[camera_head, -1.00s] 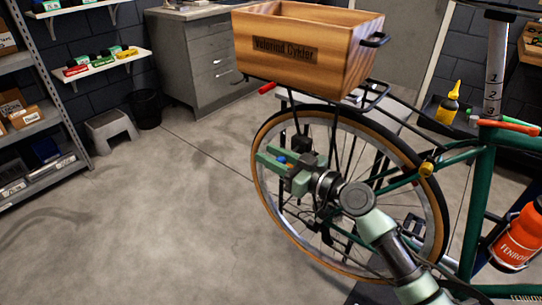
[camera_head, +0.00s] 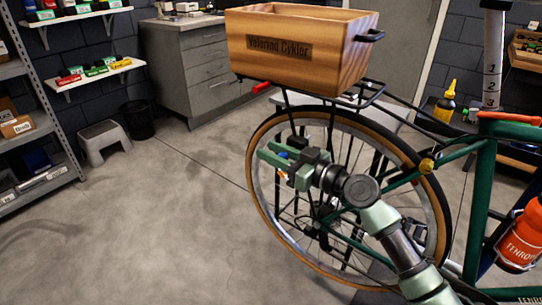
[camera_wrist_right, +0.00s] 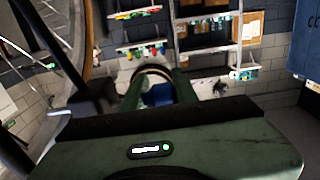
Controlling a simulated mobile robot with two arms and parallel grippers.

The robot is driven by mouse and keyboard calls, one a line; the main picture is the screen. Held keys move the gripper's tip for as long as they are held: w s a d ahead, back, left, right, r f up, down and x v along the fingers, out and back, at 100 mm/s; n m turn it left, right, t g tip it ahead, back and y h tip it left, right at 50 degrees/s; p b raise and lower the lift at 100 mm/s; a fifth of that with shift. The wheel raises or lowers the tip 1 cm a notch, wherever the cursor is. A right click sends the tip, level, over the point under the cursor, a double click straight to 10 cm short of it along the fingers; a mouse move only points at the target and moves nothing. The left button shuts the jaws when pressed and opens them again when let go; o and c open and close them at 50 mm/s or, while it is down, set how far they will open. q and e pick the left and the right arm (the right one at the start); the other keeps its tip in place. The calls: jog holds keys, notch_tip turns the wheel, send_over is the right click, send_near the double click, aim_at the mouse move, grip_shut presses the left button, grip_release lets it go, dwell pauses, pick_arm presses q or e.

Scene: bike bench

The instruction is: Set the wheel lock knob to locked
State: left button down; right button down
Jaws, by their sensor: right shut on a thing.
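My right gripper (camera_head: 268,157) is in front of the rear wheel (camera_head: 256,195) of the green bike, near its upper left part. Its two green fingers point left in the head view. A small blue piece (camera_head: 284,155), which I take for the wheel lock knob, shows between the fingers, mostly hidden by them. In the right wrist view the fingers (camera_wrist_right: 158,82) stand on both sides of a blue patch (camera_wrist_right: 158,95), with a dark rounded part across their tips. The knob's marking and setting cannot be read. My left gripper is not in view.
A wooden crate (camera_head: 290,45) sits on the rear rack above the gripper. An orange bottle (camera_head: 522,240) is on the bike frame (camera_head: 480,200) at the right. A grey stool (camera_head: 103,142) and dark bin (camera_head: 138,120) stand at the back left. Floor left of the wheel is clear.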

jog(key=shift+f, duration=0.1)
jog(key=c, duration=1.2)
grip_release()
jog(key=shift+w, duration=0.1)
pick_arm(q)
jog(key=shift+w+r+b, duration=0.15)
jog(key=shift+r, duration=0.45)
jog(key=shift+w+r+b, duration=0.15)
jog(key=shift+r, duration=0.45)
pick_arm(e)
jog(key=v, duration=0.8)
